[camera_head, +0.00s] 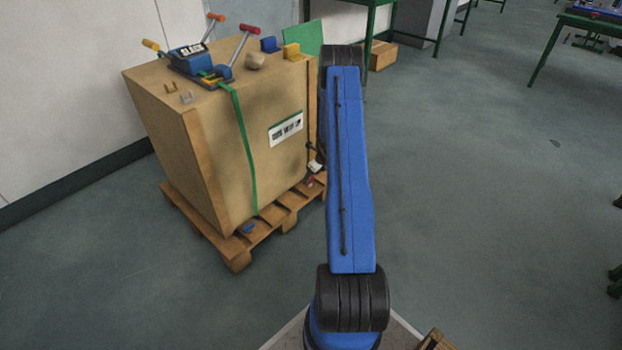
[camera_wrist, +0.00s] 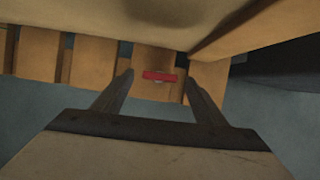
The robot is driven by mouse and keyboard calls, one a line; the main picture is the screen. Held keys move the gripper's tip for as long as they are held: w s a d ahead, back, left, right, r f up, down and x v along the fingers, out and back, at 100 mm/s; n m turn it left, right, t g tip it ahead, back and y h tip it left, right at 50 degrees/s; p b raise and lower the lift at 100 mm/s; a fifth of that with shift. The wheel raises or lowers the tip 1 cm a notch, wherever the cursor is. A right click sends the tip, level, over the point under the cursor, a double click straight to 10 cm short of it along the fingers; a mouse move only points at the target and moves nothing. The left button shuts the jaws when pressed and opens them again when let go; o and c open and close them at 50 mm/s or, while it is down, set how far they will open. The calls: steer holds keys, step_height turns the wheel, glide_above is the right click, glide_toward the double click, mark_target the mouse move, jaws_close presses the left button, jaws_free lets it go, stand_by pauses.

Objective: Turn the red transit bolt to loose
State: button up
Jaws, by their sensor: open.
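The red transit bolt (camera_wrist: 159,76) shows in the wrist view as a short red bar lying crosswise on a pallet board, with a small grey part under its middle. My gripper (camera_wrist: 160,80) is open and empty. Its two dark fingers stand left and right of the bolt in the picture, with a visible gap on each side. The fingertips' height above the bolt is hard to judge. In the head view, a small red spot (camera_head: 310,181) at the pallet's right corner may be the same bolt. My blue arm hides the gripper there, at least in large part.
A large crate (camera_head: 225,150) with a green strap stands on the wooden pallet (camera_head: 236,255); its wall (camera_wrist: 115,12) rises beside the bolt in the wrist view. A strapping tool (camera_head: 190,60) and small blocks lie on the crate.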

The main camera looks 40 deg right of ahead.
steer(key=shift+x, duration=1)
steer(key=c, duration=1.1)
steer(key=shift+o, duration=0.2)
